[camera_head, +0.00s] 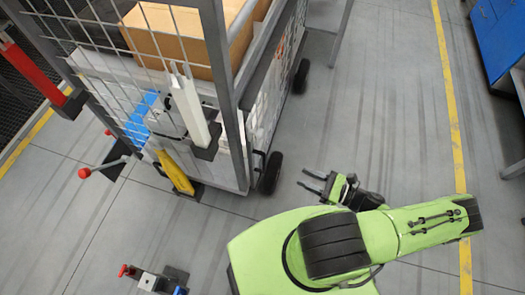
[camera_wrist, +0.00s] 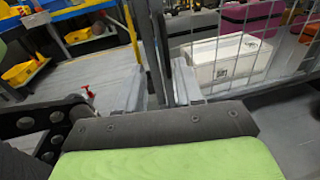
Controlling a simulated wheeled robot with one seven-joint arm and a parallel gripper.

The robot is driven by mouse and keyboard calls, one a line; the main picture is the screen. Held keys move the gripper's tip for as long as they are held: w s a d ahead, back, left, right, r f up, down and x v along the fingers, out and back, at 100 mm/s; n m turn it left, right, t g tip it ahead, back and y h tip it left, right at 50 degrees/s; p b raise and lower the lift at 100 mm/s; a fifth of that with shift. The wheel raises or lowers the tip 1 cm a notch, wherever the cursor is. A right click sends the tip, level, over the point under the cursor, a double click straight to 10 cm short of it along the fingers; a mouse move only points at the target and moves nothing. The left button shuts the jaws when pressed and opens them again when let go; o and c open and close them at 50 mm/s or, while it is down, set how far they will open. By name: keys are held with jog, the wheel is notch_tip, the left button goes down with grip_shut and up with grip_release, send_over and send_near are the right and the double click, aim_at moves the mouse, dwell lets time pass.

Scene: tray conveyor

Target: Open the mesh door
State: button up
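The mesh door (camera_head: 117,62) is a grey wire-grid panel at the front of a framed cage, at the upper left of the head view. It appears shut against the grey post. A pale upright handle (camera_head: 189,108) stands near its right edge. My gripper (camera_head: 308,183) is low over the floor, right of the cage and apart from it. Its two dark fingers are spread with nothing seen between them. In the wrist view the pale fingertips (camera_wrist: 158,92) are apart, with dark upright posts in line with the gap. Wire mesh (camera_wrist: 245,45) shows there at the right.
A cardboard box (camera_head: 178,38) sits inside the cage. A red-topped bar (camera_head: 30,62), a red-knobbed lever (camera_head: 95,170) and a yellow part (camera_head: 175,172) stand around the cage front. Black wheels (camera_head: 271,173) are under it. A blue cabinet (camera_head: 497,40) is at upper right. Open floor lies between.

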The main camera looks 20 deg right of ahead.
aim_at(264, 158)
jog(key=shift+m+t, duration=0.3)
jog(key=shift+t, duration=0.1)
jog(key=x, duration=1.6)
jog(key=shift+w+f+b, duration=0.1)
jog(key=shift+f+b, duration=0.15)
jog(key=shift+b, duration=0.15)
jog(key=shift+d, duration=0.1)
grip_shut()
